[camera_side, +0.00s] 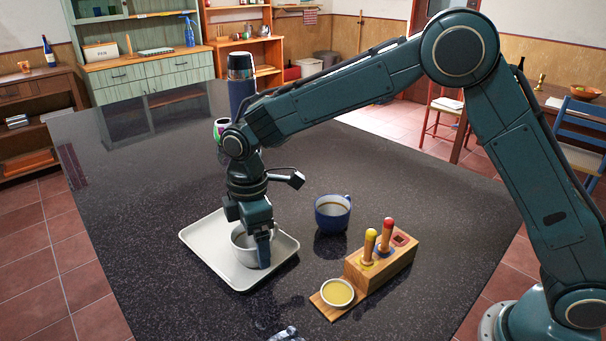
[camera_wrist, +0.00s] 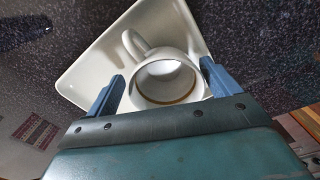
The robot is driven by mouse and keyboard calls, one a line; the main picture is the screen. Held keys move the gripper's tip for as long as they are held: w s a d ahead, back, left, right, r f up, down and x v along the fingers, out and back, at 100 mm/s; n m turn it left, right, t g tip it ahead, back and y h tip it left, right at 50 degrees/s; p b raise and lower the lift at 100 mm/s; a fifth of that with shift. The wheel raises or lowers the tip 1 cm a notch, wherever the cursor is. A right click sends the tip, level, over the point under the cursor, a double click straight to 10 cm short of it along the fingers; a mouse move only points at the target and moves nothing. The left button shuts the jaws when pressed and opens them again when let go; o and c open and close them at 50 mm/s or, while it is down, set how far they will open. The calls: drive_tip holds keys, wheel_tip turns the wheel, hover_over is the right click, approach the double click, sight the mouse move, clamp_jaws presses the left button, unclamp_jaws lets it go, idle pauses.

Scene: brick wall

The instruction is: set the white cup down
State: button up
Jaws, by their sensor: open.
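The white cup (camera_side: 243,243) stands upright on a white tray (camera_side: 194,236) on the dark speckled table. In the wrist view the white cup (camera_wrist: 176,67) shows its open rim, a brown ring inside and its handle towards the upper left. The white tray (camera_wrist: 82,76) lies under it. My gripper (camera_side: 256,250) is low over the tray, at the cup. In the wrist view the fingers of my gripper (camera_wrist: 162,88) are spread, one on each side of the cup. The cup's near side is partly hidden by my gripper.
A blue mug (camera_side: 332,214) stands right of the tray. A wooden block (camera_side: 379,262) with yellow and red-topped pegs and a small bowl of yellow stuff (camera_side: 338,292) are nearer the front. A dark blue flask (camera_side: 241,82) stands at the back.

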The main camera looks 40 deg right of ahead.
wheel_tip(320, 180, up, 12)
idle(0.6)
drive_tip(key=shift+f, duration=0.1)
idle(0.4)
drive_tip(key=s+d+r+m+t, duration=0.2)
drive_tip(key=s+d+r+m, duration=0.2)
drive_tip(key=s+d, duration=0.3)
drive_tip(key=s+d+r+m+t, duration=0.1)
drive_tip(key=s+d+r+m, duration=0.35)
drive_tip(key=s+d, duration=0.25)
drive_tip(key=s+d+f+m+t, duration=0.1)
drive_tip(key=s+d+f+m, duration=0.1)
drive_tip(key=s, duration=0.5)
drive_tip(key=s+d+f+m+t, duration=0.1)
drive_tip(key=s+d+f+m, duration=0.1)
drive_tip(key=s+d+m, duration=0.2)
drive_tip(key=s+d, duration=0.1)
drive_tip(key=s, duration=0.2)
drive_tip(key=shift+s+f+t, duration=0.25)
drive_tip(key=shift+s+t, duration=0.05)
